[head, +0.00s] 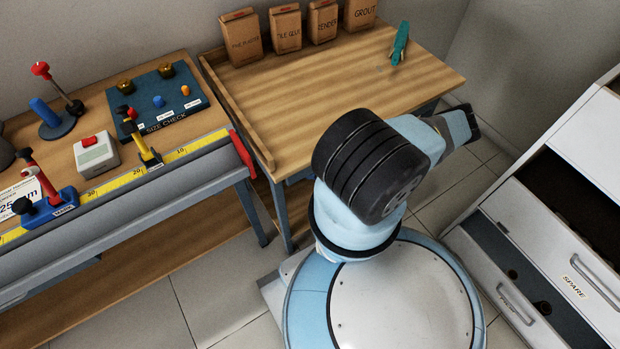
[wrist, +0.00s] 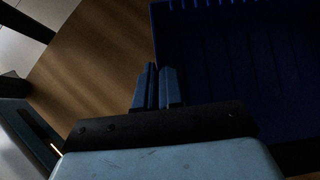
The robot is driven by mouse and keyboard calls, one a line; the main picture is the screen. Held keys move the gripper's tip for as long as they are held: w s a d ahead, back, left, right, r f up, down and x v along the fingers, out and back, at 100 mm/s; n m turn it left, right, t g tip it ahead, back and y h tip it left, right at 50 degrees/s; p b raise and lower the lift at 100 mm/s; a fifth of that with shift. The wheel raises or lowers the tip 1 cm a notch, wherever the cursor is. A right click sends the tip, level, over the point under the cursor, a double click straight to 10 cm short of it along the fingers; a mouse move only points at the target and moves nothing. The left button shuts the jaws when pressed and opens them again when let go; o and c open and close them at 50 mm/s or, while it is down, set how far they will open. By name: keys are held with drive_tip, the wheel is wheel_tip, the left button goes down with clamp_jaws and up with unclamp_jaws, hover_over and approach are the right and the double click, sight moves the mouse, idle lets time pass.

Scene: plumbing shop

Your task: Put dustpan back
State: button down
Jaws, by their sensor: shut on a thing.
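A wide dark blue pan with ridges and a row of small teeth along its far edge, which looks like the dustpan (wrist: 235,70), fills the right of the wrist view. My gripper (wrist: 158,72) shows at the middle of the wrist view, its two blue fingers close together beside the pan's left side. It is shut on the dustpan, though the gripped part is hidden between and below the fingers. In the head view my arm reaches to the right of the bench, and neither my gripper nor the dustpan shows there.
A wooden bench (head: 330,110) carries several paper bags at the back and a teal clamp-like tool (head: 399,44). A workbench (head: 150,210) with a yellow ruler stands at left. A white drawer cabinet (head: 560,180) stands at right, a drawer open. A brown wooden surface (wrist: 95,60) lies below my gripper.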

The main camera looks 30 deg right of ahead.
drive_tip(key=shift+w+f, duration=0.35)
drive_tip(key=shift+f, duration=0.1)
drive_tip(key=shift+w+f, duration=0.2)
drive_tip(key=shift+f, duration=1.55)
drive_tip(key=c, duration=1.3)
unclamp_jaws()
drive_tip(key=shift+o, duration=0.2)
drive_tip(key=shift+d, duration=0.1)
drive_tip(key=v, duration=1.2)
